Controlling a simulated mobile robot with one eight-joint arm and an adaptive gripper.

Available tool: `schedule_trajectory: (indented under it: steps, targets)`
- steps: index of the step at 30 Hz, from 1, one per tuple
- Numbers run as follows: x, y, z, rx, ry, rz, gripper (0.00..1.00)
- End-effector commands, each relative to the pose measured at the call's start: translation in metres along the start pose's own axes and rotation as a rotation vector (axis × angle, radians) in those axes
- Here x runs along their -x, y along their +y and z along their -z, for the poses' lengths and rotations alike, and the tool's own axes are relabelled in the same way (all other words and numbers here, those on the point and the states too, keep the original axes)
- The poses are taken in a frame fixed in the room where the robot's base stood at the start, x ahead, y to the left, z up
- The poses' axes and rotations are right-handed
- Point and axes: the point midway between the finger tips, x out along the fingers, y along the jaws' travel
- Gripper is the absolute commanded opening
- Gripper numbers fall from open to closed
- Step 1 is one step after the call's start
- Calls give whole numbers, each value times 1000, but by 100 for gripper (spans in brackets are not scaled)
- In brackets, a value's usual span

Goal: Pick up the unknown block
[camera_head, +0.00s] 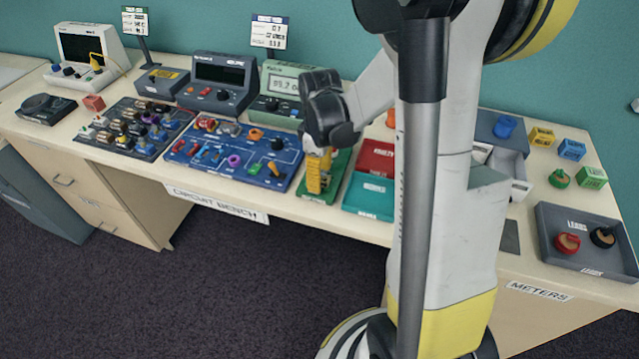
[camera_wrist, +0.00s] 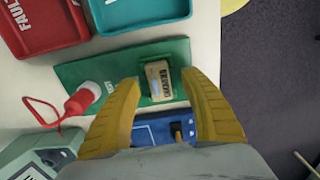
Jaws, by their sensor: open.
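The unknown block (camera_wrist: 158,79) is a small tan block with dark lettering, seen in the wrist view. It rests in a darker green holder on a green mat (camera_wrist: 85,72). My gripper (camera_wrist: 160,82) is open, with its yellow fingertips on either side of the block in that picture. Whether they touch it cannot be told. In the head view my gripper (camera_head: 318,178) points down over the green mat (camera_head: 337,180), and the block cannot be made out there.
A blue circuit board (camera_head: 215,168) lies left, with a green meter (camera_head: 285,88) behind. The bench's front edge is close.

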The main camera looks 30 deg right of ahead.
Motion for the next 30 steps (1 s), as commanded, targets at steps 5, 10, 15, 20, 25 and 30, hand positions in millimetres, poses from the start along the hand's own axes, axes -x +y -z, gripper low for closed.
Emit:
schedule_trajectory:
  steps: [5, 10, 15, 20, 25, 30]
  targets:
    - [-9, 0, 0, 0, 0, 0, 52]
    - [-8, 0, 0, 0, 0, 0, 36]
    - [-8, 0, 0, 0, 0, 0, 0]
    - [-8, 0, 0, -1, 0, 0, 0]
    - [-8, 0, 0, -1, 0, 0, 0]
    - [2, 0, 0, -1, 0, 0, 0]
